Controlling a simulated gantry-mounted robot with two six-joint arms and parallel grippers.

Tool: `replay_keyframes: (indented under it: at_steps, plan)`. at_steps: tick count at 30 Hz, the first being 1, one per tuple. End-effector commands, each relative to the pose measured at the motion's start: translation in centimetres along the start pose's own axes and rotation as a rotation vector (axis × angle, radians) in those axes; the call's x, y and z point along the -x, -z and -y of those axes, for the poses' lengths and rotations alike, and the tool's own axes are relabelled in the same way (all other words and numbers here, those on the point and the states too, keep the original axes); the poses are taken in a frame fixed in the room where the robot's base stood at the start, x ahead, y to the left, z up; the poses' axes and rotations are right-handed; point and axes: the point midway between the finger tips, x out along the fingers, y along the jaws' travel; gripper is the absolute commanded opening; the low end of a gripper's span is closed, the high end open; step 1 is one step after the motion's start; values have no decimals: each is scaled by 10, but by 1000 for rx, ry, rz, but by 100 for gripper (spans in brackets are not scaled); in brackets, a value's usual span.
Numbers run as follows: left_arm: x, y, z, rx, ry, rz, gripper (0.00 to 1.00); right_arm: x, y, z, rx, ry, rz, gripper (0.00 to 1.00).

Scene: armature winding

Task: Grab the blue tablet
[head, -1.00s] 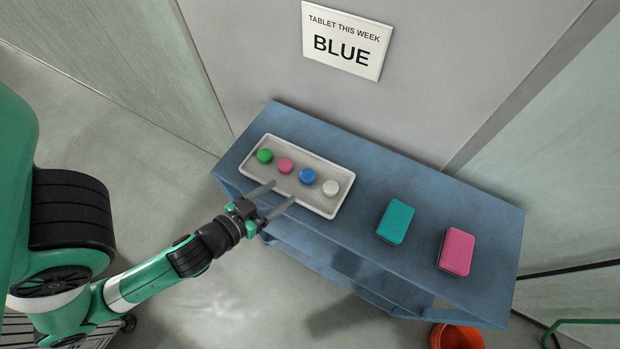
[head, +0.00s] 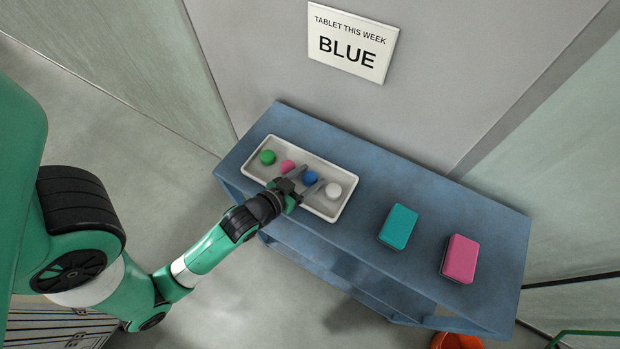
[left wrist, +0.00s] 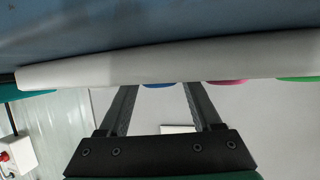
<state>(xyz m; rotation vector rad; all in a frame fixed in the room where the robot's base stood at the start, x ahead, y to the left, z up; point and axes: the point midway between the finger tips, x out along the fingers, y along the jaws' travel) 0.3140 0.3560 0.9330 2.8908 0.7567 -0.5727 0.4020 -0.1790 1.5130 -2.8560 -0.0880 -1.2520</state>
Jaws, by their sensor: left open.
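The blue tablet (head: 309,178) lies in the white tray (head: 336,215) between a pink tablet (head: 287,167) and a white tablet (head: 333,191). A green tablet (head: 267,157) lies at the tray's left end. My left gripper (head: 314,174) is open over the tray, its fingers on either side of the blue tablet in the head view. In the left wrist view the blue tablet (left wrist: 158,86) shows as a sliver between the fingertips, mostly hidden by the tray wall (left wrist: 160,62). I cannot tell whether the fingers touch it. My right gripper is out of view.
A teal block (head: 398,226) and a pink block (head: 460,259) stand on the blue table (head: 430,190) right of the tray. A sign (head: 352,42) on the wall reads "TABLET THIS WEEK BLUE". An orange bucket (head: 457,341) is on the floor.

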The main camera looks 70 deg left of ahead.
Motion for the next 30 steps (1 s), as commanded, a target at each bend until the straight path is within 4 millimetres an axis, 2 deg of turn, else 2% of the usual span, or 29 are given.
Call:
replay_keyframes:
  at_steps: [2, 8, 19, 30]
  plan:
    - [-6, 0, 0, 0, 0, -1, 66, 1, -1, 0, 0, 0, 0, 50]
    - [-6, 0, 0, -1, 0, 1, 66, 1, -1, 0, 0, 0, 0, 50]
    - [-6, 0, 0, 0, 0, 1, 0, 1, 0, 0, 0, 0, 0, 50]
    - [-3, 7, 0, -1, -1, 0, 0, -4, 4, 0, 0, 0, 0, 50]
